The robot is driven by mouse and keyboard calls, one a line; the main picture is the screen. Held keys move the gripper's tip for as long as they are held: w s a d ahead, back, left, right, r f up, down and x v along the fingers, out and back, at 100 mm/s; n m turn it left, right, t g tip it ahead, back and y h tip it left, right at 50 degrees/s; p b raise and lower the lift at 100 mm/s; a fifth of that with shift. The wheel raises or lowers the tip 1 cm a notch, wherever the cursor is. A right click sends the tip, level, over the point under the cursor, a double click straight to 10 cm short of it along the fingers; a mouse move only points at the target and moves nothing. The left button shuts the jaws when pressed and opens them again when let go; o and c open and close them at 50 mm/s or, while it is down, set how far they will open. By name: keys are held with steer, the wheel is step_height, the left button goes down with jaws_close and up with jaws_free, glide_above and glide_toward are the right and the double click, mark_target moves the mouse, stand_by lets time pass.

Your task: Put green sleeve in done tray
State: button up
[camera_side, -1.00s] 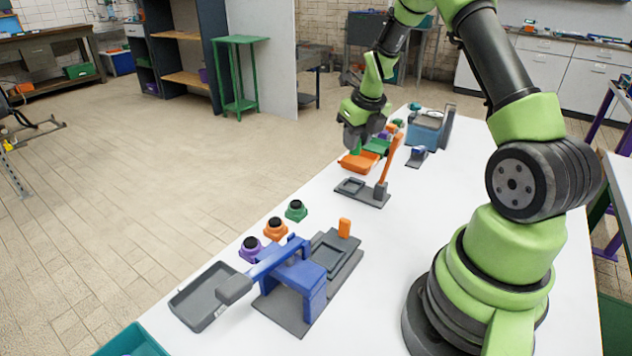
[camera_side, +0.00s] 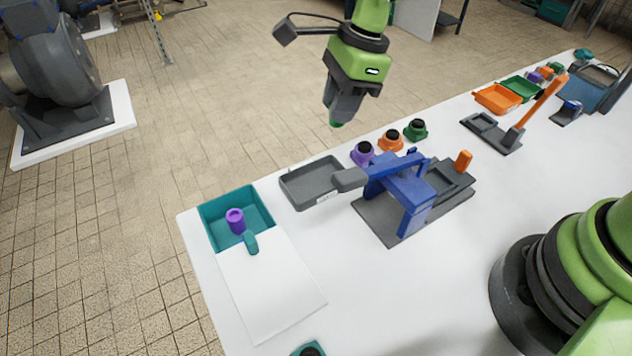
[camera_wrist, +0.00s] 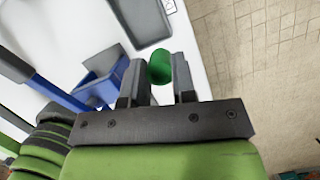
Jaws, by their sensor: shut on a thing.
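My gripper (camera_side: 345,108) is shut on the green sleeve (camera_wrist: 160,66), whose green end shows just below the fingers in the side view (camera_side: 336,124). It holds the sleeve upright in the air, near the grey tray and the far table edge. The grey tray (camera_side: 312,185) is empty, beside the blue press; its label is too small to read. It also shows in the wrist view (camera_wrist: 143,22). A teal box (camera_side: 262,199) at the table's left end holds a purple sleeve (camera_side: 236,221). I cannot tell which of these is the done tray.
The blue press (camera_side: 405,190) has a lever reaching over the grey tray's right side. Purple, orange and green knobs (camera_side: 416,130) line the far edge. A white panel (camera_side: 270,285) with a teal handle adjoins the teal box. Orange (camera_side: 498,98) and green trays stand farther right.

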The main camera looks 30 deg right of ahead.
steer(key=s+a+n, duration=0.2)
steer(key=a+n, duration=0.1)
steer(key=a, duration=0.2)
glide_above(311, 187)
steer(key=d, duration=0.1)
steer(key=shift+g, duration=0.4)
step_height(311, 187, down, 5)
steer(key=shift+d, duration=0.1)
steer(key=shift+f, duration=2.5)
steer(key=o, duration=0.7)
steer(key=shift+f, duration=0.15)
steer(key=shift+c, duration=0.2)
